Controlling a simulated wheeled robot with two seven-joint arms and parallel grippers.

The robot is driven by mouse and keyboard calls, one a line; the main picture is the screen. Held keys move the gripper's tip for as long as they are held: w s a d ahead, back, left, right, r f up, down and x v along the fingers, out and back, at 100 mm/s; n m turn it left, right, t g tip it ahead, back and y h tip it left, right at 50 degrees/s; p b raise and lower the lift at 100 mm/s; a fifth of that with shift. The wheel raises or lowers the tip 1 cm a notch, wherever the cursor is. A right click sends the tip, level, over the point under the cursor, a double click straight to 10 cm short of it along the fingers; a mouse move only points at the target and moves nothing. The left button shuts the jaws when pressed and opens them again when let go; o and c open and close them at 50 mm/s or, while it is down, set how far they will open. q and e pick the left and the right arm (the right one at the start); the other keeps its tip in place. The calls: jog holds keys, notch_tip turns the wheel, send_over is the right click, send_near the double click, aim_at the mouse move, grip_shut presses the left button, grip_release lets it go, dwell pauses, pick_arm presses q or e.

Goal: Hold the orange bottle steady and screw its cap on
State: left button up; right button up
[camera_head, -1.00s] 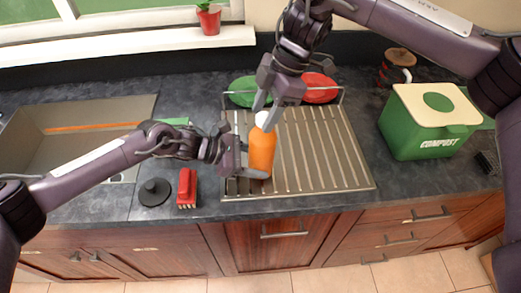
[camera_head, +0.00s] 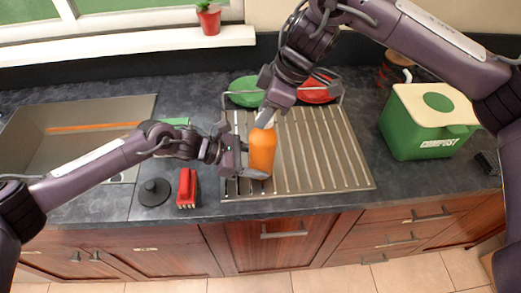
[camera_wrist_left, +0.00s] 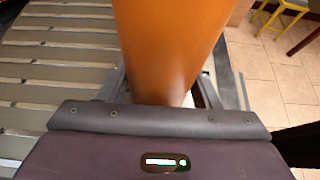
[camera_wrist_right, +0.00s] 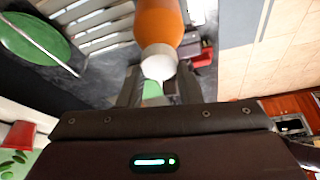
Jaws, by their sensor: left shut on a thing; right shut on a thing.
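The orange bottle (camera_head: 262,150) stands upright, slightly tilted, at the left side of the metal drainboard (camera_head: 320,150). My left gripper (camera_head: 258,172) is shut on its lower part; the left wrist view shows the orange body (camera_wrist_left: 170,45) between the fingers. The white cap (camera_wrist_right: 158,62) is at the bottle's top, in line with its neck. My right gripper (camera_head: 266,112) comes from above and is shut on the cap. The fingers hide much of the cap in the head view, and I cannot tell whether its thread is engaged.
Green and red plates (camera_head: 318,90) stand in a rack behind the drainboard. A green compost bin (camera_head: 425,125) is at the right. A red brush (camera_head: 187,188) and black sink plug (camera_head: 154,192) lie left of the bottle, by the sink (camera_head: 70,125).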

jog(key=m+t, duration=0.1)
jog(key=m, duration=0.2)
jog(key=m+t+h, duration=0.1)
jog(key=m, duration=0.2)
jog(key=m+h, duration=0.1)
jog(key=m, duration=0.2)
jog(key=m+t+h, duration=0.1)
jog(key=m, duration=0.2)
jog(key=o, duration=1)
jog(key=shift+r, duration=2.5)
